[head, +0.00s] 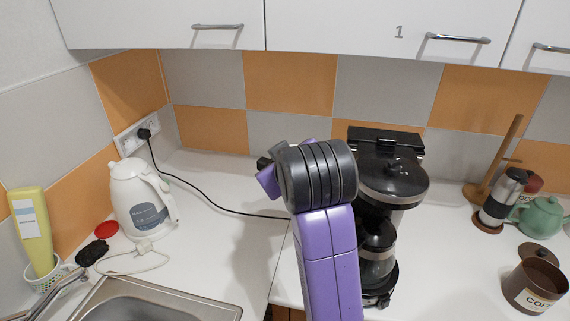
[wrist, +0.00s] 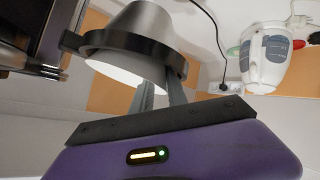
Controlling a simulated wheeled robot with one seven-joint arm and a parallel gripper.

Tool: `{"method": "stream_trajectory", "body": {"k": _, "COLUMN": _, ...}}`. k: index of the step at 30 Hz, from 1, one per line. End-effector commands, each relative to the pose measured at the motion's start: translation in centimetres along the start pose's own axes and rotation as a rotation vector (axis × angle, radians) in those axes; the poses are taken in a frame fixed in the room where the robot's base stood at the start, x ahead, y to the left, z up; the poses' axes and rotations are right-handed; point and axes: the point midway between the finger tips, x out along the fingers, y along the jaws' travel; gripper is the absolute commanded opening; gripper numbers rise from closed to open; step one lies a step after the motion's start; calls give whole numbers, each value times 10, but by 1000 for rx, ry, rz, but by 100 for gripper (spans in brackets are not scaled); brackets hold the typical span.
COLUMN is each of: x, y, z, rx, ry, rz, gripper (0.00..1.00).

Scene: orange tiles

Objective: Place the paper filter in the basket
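In the wrist view, which is upside down, a grey cone (wrist: 143,20) shows with a black ring (wrist: 110,40) around its wide end, apparently the basket. A white surface (wrist: 124,76) shows at the ring's open side and looks like the paper filter. My gripper (wrist: 157,78) has its two dark fingers reaching to this white edge, with a gap between them. I cannot tell whether they pinch the filter. In the head view, my purple arm hides most of the gripper, the basket and the filter.
A black coffee maker (head: 388,178) with a glass carafe (head: 377,262) stands right of my arm. A white kettle (head: 140,200) and a sink (head: 150,300) are at left. A teapot (head: 541,217) and brown canister (head: 535,284) stand at right. Upper cabinets (head: 350,25) hang above.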

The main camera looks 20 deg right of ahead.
Motion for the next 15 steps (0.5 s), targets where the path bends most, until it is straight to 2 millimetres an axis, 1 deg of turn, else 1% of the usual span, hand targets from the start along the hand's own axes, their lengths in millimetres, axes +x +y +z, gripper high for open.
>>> {"method": "stream_trajectory", "body": {"k": 2, "x": -6, "y": 1, "z": -10, "rx": -1, "ry": 8, "rz": -4, "gripper": 25}}
{"method": "stream_trajectory", "body": {"k": 5, "x": -20, "y": 2, "z": -10, "rx": -1, "ry": 10, "rz": -2, "gripper": 25}}
{"method": "stream_trajectory", "body": {"k": 15, "x": -92, "y": 3, "z": -10, "rx": 0, "ry": 11, "rz": 0, "gripper": 25}}
